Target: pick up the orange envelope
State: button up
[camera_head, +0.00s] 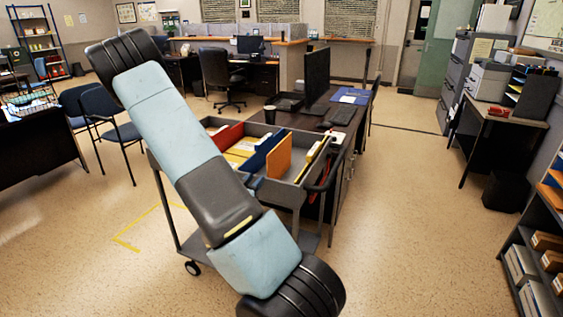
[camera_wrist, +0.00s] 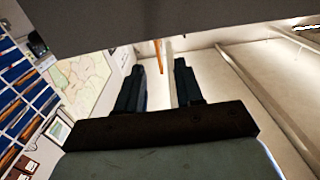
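The orange envelope (camera_head: 279,156) stands upright, slightly tilted, in the grey cart's top tray (camera_head: 225,122), beside a blue folder (camera_head: 263,155). My arm crosses in front of the cart's left part in the head view. My gripper (camera_wrist: 161,75) shows in the wrist view with its two dark fingers apart and nothing held between them. A thin orange strip (camera_wrist: 157,52) shows beyond the fingertips there; I cannot tell whether it is the envelope. My gripper is not visible in the head view, so its distance from the envelope is unclear.
The tray also holds a red folder (camera_head: 226,138) and yellow envelopes (camera_head: 243,147). A desk with a monitor (camera_head: 316,75) stands right behind the cart. Chairs (camera_head: 112,115) and a dark table stand left. A shelf (camera_head: 541,250) stands at right. Floor right of the cart is clear.

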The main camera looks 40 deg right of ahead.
aim_at(271, 163)
jog(key=x, duration=1.3)
jog(key=shift+s+d+r, duration=0.1)
jog(key=shift+d, duration=0.2)
jog(key=shift+c, duration=0.3)
grip_shut()
